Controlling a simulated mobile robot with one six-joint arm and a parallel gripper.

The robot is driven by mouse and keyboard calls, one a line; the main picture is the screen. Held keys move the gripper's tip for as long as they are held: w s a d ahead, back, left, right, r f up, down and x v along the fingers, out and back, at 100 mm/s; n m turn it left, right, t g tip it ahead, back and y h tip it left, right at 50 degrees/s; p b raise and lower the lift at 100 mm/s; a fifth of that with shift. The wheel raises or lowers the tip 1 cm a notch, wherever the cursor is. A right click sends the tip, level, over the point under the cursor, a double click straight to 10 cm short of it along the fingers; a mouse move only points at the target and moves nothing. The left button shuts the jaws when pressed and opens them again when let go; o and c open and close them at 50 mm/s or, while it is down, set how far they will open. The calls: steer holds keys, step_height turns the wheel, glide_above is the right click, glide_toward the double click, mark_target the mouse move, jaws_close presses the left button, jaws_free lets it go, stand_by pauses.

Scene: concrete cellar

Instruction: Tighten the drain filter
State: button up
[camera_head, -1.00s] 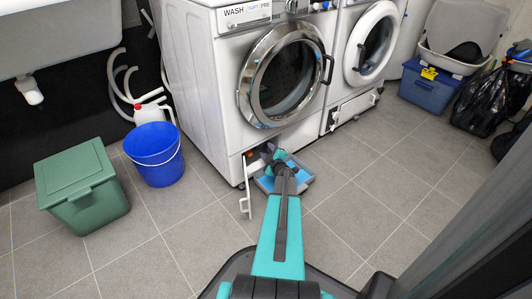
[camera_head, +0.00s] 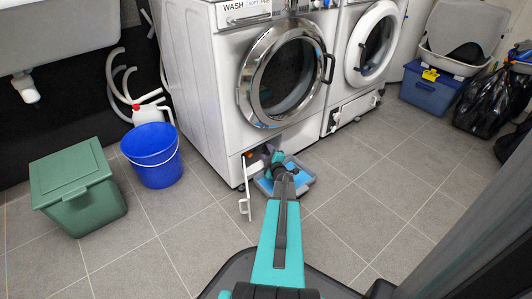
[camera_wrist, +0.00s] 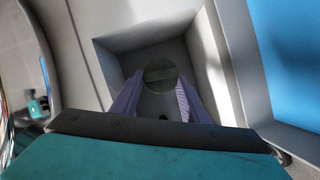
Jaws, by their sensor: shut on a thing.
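The drain filter (camera_wrist: 159,72) is a round, dark grey-green cap with a bar across its face, set in a square recess in the wrist view. My gripper (camera_wrist: 157,90) has its purple fingers in the recess, one on each side of the filter, shut on it. In the head view my gripper is at the low front opening of the left washing machine (camera_head: 205,90), where the filter is hidden. A white flap (camera_head: 245,190) hangs open at the left of that opening.
A grey tray with a blue inside (camera_head: 304,179) lies on the floor beneath my gripper. A blue bucket (camera_head: 152,157) and a green lidded bin (camera_head: 78,190) stand to the left.

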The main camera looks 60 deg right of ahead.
steer(key=shift+d+f+n, duration=0.1)
steer(key=shift+n, duration=0.2)
steer(key=o, duration=1.3)
steer(key=shift+p+v, duration=2.7)
steer(key=shift+v, duration=4.25)
steer(key=shift+w+f, duration=0.1)
steer(key=shift+f, duration=0.1)
